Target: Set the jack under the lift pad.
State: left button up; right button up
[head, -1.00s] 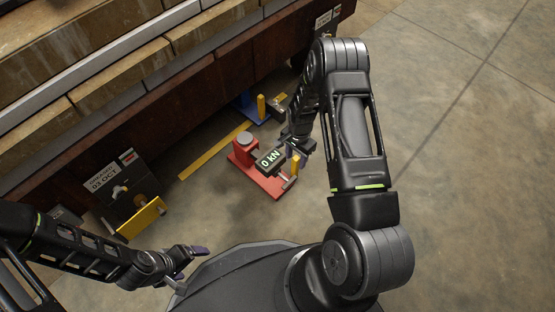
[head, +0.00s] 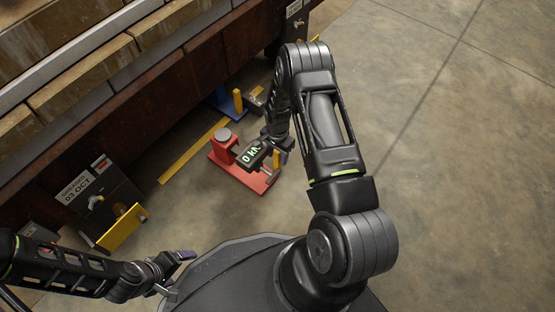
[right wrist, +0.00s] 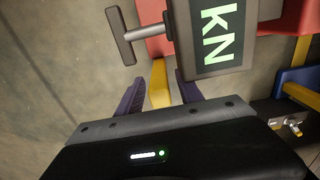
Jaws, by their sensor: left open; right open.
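The red jack (head: 222,157) stands on the floor beside the dark beam. My right gripper (head: 284,150) is at that grip. In the right wrist view the open purple fingers (right wrist: 158,88) lie on either side of the yellow grip (right wrist: 159,84); whether they touch it I cannot tell. My left gripper (head: 178,273) is open and empty, near my base. I cannot make out the lift pad.
A blue device (head: 227,103) with a yellow post stands behind the jack by the beam. A yellow line (head: 192,155) runs along the floor. A dark box with a yellow plate (head: 122,228) and a card marked 03 OCT stands at the left. Floor at right is clear.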

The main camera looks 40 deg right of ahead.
jog(key=shift+f, duration=0.8)
grip_shut()
dwell(0.9)
